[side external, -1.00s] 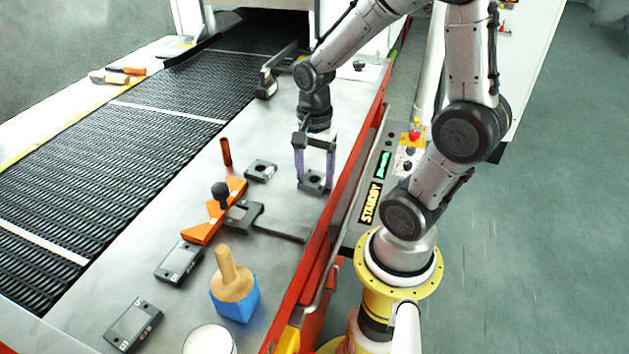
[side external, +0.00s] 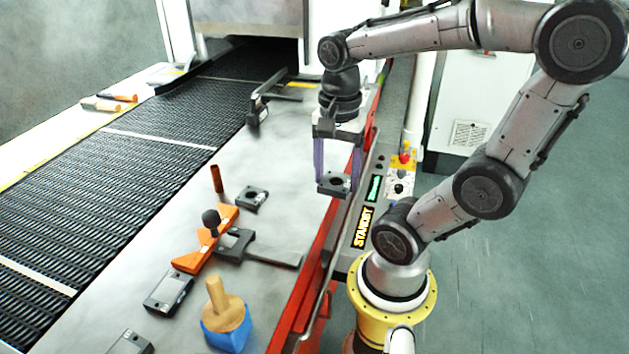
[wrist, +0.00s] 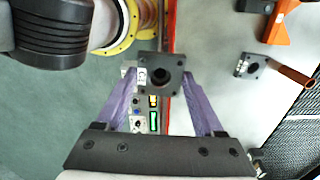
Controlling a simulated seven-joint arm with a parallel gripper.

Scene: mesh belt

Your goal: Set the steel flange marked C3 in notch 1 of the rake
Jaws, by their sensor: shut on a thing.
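My gripper (side external: 336,183) is shut on a dark square steel flange with a round centre hole (side external: 333,186), held above the right side of the metal table. The wrist view shows this flange (wrist: 172,88) between the purple fingers, with a white label on its left side that looks like C3 but is small. A second similar flange (side external: 251,198) lies on the table to the left, also in the wrist view (wrist: 251,66). I cannot make out a rake with numbered notches; a dark bar with an upright end (side external: 262,98) stands beside the belt at the back.
The mesh belt (side external: 90,200) runs along the far left.

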